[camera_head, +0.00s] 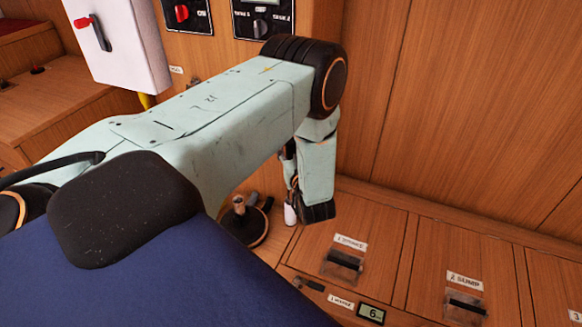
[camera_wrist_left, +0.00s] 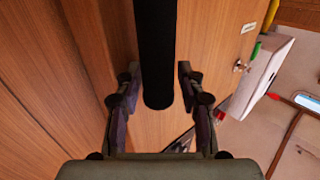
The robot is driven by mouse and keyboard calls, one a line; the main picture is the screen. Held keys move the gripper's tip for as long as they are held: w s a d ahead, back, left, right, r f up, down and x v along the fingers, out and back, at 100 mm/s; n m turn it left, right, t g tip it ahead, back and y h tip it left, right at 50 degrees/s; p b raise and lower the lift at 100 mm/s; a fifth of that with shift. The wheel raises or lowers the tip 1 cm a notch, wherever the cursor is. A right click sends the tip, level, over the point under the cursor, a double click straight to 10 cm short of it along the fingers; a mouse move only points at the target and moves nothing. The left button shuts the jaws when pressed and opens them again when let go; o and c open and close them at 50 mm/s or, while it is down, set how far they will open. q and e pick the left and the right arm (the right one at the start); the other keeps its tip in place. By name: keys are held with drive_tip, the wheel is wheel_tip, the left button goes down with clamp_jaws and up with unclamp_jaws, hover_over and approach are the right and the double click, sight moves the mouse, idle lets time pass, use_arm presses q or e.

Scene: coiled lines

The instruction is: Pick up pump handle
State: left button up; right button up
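A long black rod, which looks like the pump handle (camera_wrist_left: 157,55), runs down from the top edge of the left wrist view to a rounded end. In the head view my left arm reaches across the middle and bends down at a black elbow. The left gripper (camera_head: 291,190) there is mostly hidden behind my arm, beside a small white-tipped part. My right gripper is not in view.
A round dark base with a metal post (camera_head: 240,208) sits left of the gripper. Labelled wooden lockers with dark recessed latches (camera_head: 342,263) lie at lower right. A white box with a red lever (camera_head: 115,40) hangs on the wall at upper left.

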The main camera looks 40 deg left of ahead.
use_arm(q)
drive_tip(key=shift+d+r, duration=0.1)
drive_tip(key=shift+d, duration=0.05)
drive_tip(key=shift+c, duration=0.8)
clamp_jaws()
drive_tip(key=shift+s+r+p, duration=0.1)
drive_tip(key=shift+r+p, duration=0.2)
wheel_tip(320, 180, up, 11)
drive_tip(key=p, duration=0.3)
drive_tip(key=shift+p, duration=0.3)
drive_tip(key=s+d+p, duration=0.1)
drive_tip(key=s+d, duration=0.2)
drive_tip(key=s, duration=0.6)
drive_tip(key=s+d+p, duration=0.1)
drive_tip(key=s+d, duration=0.2)
drive_tip(key=s, duration=0.7)
drive_tip(key=shift+w, duration=0.1)
